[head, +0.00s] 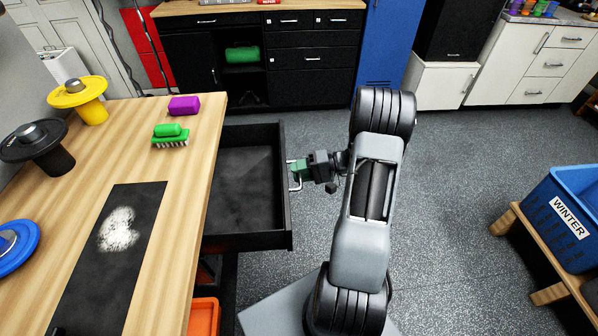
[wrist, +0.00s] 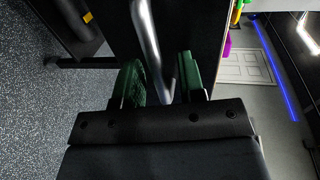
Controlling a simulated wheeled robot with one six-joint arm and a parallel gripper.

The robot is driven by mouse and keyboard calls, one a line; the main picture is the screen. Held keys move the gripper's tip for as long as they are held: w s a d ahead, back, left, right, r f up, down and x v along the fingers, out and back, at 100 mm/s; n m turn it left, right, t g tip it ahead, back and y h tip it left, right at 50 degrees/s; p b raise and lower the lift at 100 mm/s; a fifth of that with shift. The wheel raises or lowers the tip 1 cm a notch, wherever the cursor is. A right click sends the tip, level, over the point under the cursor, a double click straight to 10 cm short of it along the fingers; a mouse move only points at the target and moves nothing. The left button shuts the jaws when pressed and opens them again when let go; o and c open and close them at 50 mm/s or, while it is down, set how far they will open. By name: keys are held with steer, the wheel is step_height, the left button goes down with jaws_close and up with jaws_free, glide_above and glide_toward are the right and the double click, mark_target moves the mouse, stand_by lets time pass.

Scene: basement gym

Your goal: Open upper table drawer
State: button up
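The wooden table (head: 205,150) stands at the left in the head view. Its upper drawer (head: 285,215) is black and pulled far out toward the right, and its inside looks empty. A silver bar handle (head: 294,184) is on the drawer's front. My gripper (head: 298,170) is at this handle, with its green fingertips near the bar's far half. In the wrist view the silver handle (wrist: 147,40) runs between the two green fingers of my gripper (wrist: 162,82). The fingers stand apart on either side of the bar, with a visible gap.
On the table are a green brush (head: 170,138), a purple block (head: 184,105), a black mat (head: 80,270) with white powder, and several spools along the left. An orange bin (head: 203,316) is below the drawer. Open floor (head: 450,200) lies to the right, before a blue crate (head: 565,215).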

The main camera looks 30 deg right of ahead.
steer(key=v, duration=1.3)
steer(key=shift+d, duration=0.35)
steer(key=shift+r, duration=0.1)
step_height(320, 180, down, 4)
steer(key=s+m+g+h, duration=0.2)
steer(key=m, duration=0.2)
steer(key=s+a+r+g+h+p, duration=0.2)
steer(key=s+a+r+g+h, duration=0.15)
steer(key=a, duration=0.25)
steer(key=s+a+r+n+t+h+p, duration=0.2)
steer(key=a+r+n+h+p, duration=0.6)
steer(key=a+r, duration=1)
step_height(320, 180, up, 4)
steer(key=shift+s+r+n+h+p, duration=0.1)
steer(key=shift+s+n+h+p, duration=0.1)
steer(key=shift+n+h+p, duration=0.25)
